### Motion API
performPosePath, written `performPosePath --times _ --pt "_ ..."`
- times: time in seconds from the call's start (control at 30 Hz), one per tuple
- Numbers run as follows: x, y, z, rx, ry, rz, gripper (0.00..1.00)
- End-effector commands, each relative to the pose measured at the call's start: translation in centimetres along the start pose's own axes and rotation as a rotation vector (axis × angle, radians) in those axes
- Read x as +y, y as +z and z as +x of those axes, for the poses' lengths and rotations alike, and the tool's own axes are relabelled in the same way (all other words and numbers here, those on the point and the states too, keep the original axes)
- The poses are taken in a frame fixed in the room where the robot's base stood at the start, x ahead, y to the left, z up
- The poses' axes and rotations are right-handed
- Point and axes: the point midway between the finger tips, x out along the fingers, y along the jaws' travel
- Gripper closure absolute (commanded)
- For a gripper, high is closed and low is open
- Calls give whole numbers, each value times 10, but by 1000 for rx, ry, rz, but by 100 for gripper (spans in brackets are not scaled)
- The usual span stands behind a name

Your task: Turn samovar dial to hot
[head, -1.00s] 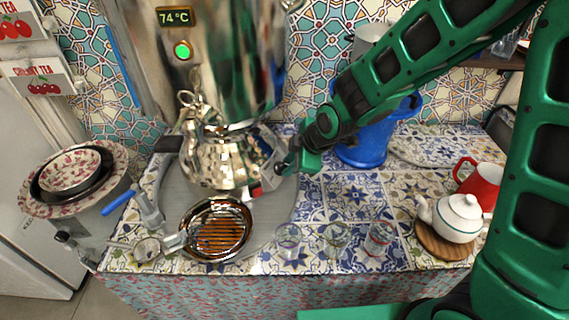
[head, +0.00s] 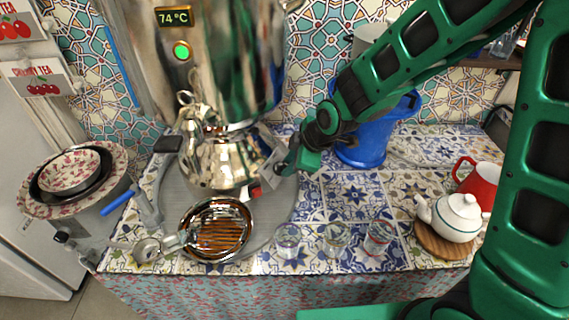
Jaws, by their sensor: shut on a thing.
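The shiny metal samovar (head: 215,70) stands at the back left, with a display (head: 173,17) reading 74°C and a lit green light (head: 182,50). Its faceted lower part (head: 215,165) sits above a round grey tray (head: 285,200). My gripper (head: 262,180) reaches in from the right at the samovar's lower right side. It is shut on a small part there with a red patch (head: 256,189), which seems to be the dial. The fingers and the samovar hide most of it, so I cannot read its setting.
A white teapot (head: 456,216) stands on a wooden coaster near a red mug (head: 480,182). A blue container (head: 365,145) is behind my arm. Bowls (head: 68,172) are at left.

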Motion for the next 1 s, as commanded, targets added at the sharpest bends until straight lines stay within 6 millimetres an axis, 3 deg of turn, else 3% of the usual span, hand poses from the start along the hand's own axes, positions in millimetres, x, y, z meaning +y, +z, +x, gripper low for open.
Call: performPosePath --times 0.03,0.8,0.83,1.0 --pt "3 6 0 -12 6 7 99" --pt "3 6 0 -12 6 7 99" --pt "3 6 0 -11 6 7 70" --pt "2 4 0 -7 4 4 70"
